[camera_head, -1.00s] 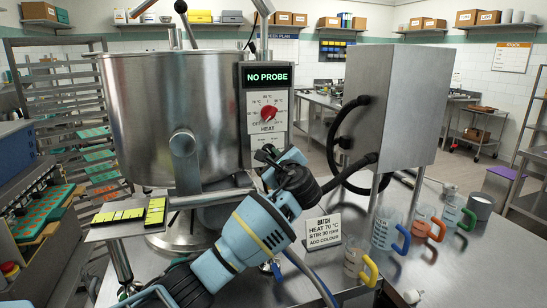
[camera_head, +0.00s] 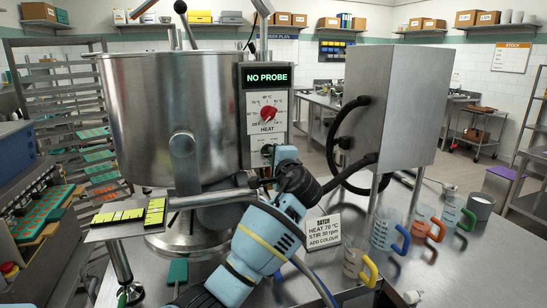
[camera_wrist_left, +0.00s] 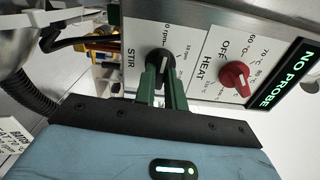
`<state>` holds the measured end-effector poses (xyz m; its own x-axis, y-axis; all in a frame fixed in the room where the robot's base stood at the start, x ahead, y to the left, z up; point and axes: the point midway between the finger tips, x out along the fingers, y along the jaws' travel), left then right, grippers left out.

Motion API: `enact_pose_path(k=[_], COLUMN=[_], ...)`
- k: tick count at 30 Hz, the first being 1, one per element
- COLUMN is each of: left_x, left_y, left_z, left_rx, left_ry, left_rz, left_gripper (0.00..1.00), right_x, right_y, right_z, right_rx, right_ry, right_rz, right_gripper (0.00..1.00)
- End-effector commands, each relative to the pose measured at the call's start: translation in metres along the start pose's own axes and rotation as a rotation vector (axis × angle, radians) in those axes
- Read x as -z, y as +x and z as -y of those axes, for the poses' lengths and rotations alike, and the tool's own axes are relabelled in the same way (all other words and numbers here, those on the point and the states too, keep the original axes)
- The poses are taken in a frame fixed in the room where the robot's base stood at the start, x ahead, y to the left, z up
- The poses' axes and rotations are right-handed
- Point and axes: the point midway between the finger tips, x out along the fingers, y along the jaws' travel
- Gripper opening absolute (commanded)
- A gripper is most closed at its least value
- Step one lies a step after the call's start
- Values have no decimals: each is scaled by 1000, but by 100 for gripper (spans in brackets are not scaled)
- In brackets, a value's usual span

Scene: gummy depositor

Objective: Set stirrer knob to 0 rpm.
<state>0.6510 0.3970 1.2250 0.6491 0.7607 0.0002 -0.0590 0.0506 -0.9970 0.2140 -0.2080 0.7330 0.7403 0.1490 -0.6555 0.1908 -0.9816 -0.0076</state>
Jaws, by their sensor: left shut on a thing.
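The black stirrer knob (camera_wrist_left: 159,62) sits on the white STIR panel (camera_wrist_left: 134,72) in the left wrist view. It has a pale pointer mark, and printed rpm labels surround it. I cannot tell exactly which label the mark meets. My left gripper (camera_wrist_left: 162,80) has its green fingers on either side of the knob and is shut on it. In the head view my left gripper (camera_head: 268,152) is at the panel below the red heat knob (camera_head: 268,114), and the stirrer knob is mostly hidden there. My right gripper is out of view.
The red heat knob (camera_wrist_left: 234,75) is close beside the stirrer knob. A large steel kettle (camera_head: 170,110) stands left of the panel. A steel cabinet (camera_head: 385,95), a batch card (camera_head: 322,231) and several jugs stand to the right. A NO PROBE display (camera_head: 268,77) tops the panel.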

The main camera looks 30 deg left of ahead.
Motion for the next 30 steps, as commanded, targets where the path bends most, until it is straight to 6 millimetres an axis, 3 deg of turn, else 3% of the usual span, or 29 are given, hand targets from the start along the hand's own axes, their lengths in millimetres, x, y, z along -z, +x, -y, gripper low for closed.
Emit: enact_pose_path(k=[22, 23, 27, 30], left_x=[0, 0, 0, 0], left_y=[0, 0, 0, 0], left_z=[-1, -1, 0, 0], left_rx=[-2, -2, -2, -1], left_ry=[-95, -95, -94, -94], left_rz=[-1, -1, -1, -1], left_gripper=[0, 13, 31, 34], right_x=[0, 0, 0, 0], right_y=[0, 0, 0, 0], right_z=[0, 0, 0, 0], right_rx=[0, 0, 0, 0], right_ry=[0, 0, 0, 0], right_rz=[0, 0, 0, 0], right_gripper=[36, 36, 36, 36])
